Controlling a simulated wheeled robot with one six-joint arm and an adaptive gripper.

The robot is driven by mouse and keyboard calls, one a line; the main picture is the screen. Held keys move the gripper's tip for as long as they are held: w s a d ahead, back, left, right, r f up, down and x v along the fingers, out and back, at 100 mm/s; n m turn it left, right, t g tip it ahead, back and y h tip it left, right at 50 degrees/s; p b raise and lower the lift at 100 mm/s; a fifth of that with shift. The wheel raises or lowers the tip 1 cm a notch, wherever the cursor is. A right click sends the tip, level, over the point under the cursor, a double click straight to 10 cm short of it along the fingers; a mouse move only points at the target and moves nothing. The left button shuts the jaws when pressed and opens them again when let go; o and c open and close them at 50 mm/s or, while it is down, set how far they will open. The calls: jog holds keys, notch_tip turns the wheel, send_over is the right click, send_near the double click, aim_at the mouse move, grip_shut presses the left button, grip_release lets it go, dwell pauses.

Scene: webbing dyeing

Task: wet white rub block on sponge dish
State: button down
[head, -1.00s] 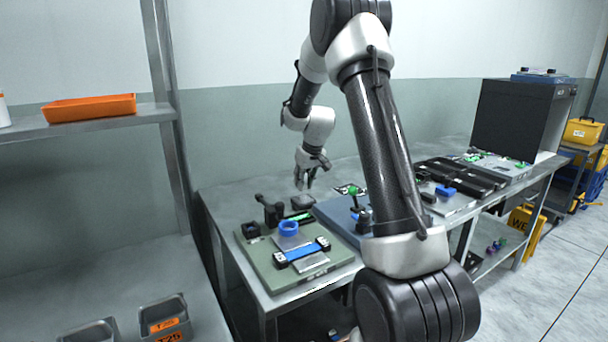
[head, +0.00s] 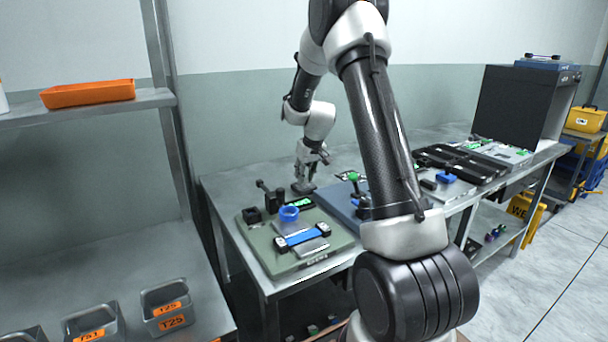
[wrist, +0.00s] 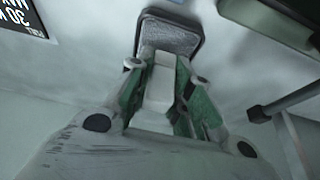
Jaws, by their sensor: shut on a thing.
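My gripper (head: 304,180) is pointed down at the back of the bench. In the wrist view, my gripper (wrist: 160,68) has its green-padded fingers shut on the white rub block (wrist: 162,80). The sponge dish (wrist: 171,38), dark-rimmed with a grey textured sponge, lies right under the block's far end. The block's tip overlaps the dish, but I cannot tell whether it presses on the sponge. In the head view the sponge dish (head: 297,190) shows as a small dark shape at the fingertips, partly hidden by them.
A black sign with white lettering (wrist: 22,14) shows at the wrist view's upper left.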

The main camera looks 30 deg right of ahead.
jog(key=shift+f, duration=0.55)
dwell(1.3)
jog(key=shift+r, duration=3.55)
